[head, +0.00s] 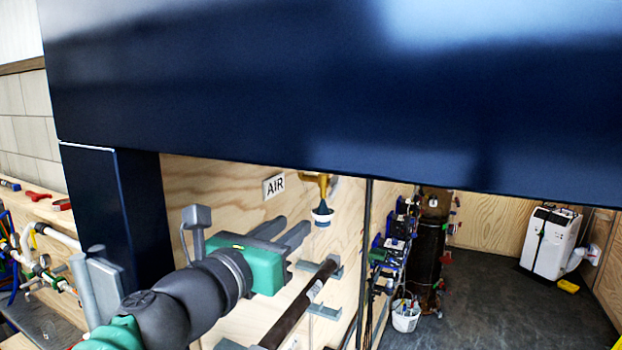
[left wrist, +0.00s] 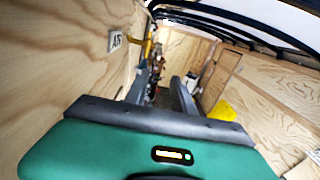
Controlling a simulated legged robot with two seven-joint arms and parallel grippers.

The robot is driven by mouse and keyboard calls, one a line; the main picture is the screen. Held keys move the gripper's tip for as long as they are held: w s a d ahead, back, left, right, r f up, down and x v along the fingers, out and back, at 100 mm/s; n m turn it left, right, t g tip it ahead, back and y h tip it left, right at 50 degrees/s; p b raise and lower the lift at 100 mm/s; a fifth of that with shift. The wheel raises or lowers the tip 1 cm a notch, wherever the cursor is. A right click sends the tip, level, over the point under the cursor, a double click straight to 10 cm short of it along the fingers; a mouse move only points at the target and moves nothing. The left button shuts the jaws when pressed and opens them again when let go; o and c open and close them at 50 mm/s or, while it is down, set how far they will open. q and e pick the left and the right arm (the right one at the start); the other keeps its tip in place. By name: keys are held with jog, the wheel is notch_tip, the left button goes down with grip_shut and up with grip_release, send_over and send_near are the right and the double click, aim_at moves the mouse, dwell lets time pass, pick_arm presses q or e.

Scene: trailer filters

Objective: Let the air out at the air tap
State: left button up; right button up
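The air tap (head: 318,183) is a yellow-brass fitting on the plywood wall, just right of the AIR sign (head: 274,186). A dark blue and white cup-shaped end hangs below it. In the left wrist view the tap (left wrist: 148,46) shows as a yellow piece beside the sign (left wrist: 116,41), beyond the left finger. My left gripper (head: 292,227) has a green body and two grey fingers spread apart with nothing between them. It points toward the wall, below and left of the tap, apart from it in the head view. In the left wrist view the fingers (left wrist: 160,82) are also apart. My right gripper is not in view.
A large dark blue beam (head: 330,90) crosses the top, with a post (head: 115,205) at left. A dark pipe (head: 300,305) on grey brackets runs below the gripper. A black cylinder (head: 428,250), a white bucket (head: 405,318) and a white unit (head: 550,242) stand farther right; floor between is clear.

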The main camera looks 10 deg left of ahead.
pick_arm(q)
jog(key=a, duration=0.1)
send_near(331, 196)
jog(key=p+x, duration=0.2)
jog(key=x, duration=0.7)
jog(key=shift+w+r, duration=0.1)
jog(key=shift+w, duration=0.15)
jog(key=shift+w+d, duration=0.1)
jog(key=shift+d, duration=0.15)
jog(key=c, duration=0.5)
jog(key=shift+a, duration=0.15)
grip_shut()
jog(key=shift+w+a, duration=0.1)
jog(key=shift+a, duration=0.2)
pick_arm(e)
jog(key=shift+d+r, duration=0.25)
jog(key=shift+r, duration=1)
